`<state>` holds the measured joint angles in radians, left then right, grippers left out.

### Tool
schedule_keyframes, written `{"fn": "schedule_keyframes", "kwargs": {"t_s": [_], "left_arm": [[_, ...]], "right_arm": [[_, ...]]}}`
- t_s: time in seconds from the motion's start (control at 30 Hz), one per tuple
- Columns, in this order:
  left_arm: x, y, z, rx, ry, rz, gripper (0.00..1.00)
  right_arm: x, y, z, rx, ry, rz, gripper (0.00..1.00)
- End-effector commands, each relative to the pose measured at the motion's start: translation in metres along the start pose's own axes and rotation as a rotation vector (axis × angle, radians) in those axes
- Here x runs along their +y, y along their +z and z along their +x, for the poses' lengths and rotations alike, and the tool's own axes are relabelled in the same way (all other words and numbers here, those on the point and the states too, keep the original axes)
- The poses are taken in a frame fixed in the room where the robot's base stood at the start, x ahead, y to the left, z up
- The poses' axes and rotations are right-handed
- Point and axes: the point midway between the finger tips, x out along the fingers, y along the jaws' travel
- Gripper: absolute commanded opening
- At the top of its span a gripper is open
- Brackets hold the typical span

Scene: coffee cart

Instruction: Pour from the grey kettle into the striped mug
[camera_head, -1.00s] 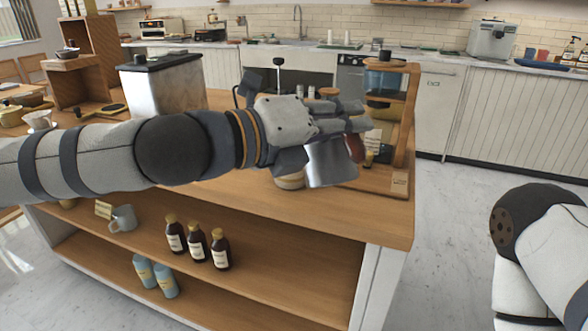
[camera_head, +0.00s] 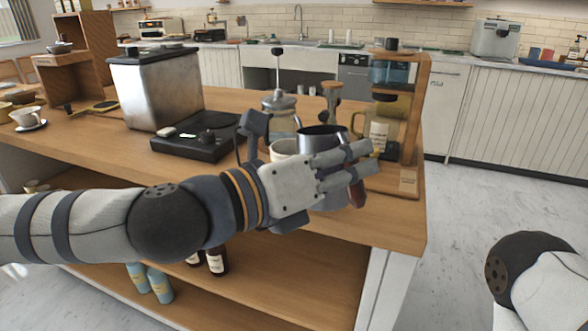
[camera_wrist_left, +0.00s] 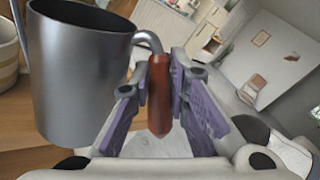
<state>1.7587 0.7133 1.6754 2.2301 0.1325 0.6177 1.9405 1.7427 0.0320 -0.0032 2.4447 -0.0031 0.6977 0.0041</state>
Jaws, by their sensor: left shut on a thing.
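The grey kettle (camera_head: 318,141) is a metal vessel with a red-brown handle. My left gripper (camera_head: 360,168) is shut on that handle, which shows between the finger pads (camera_wrist_left: 160,100) in the left wrist view. The kettle (camera_wrist_left: 75,80) looks about upright, with its open rim up and its inside dark. The cream striped mug (camera_head: 283,147) stands on the cart top just behind and left of the kettle, partly hidden by it. Part of the mug (camera_wrist_left: 8,58) shows at the left edge of the wrist view. The mug's contents are hidden. My right gripper is out of view.
A glass press (camera_head: 281,112) stands behind the mug. A wooden-framed coffee stand (camera_head: 415,125) is close on the right, near the cart's edge. A black scale (camera_head: 195,145) and a metal box (camera_head: 155,90) are left. Bottles (camera_head: 216,260) stand on the shelf below.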

Motion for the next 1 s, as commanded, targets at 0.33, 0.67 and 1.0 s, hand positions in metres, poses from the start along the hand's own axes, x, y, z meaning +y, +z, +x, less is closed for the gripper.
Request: {"fn": "schedule_keyframes", "kwargs": {"t_s": [0.33,0.67,1.0], "left_arm": [[0.011,-0.022,0.001,-0.022,-0.009,0.113,0.00],[0.014,-0.030,0.000,-0.040,-0.016,0.190,0.00],[0.009,-0.023,0.000,-0.042,-0.017,0.192,0.00]], "right_arm": [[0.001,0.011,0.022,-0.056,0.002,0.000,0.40],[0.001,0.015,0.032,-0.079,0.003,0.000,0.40],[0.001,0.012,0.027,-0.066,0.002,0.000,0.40]]}}
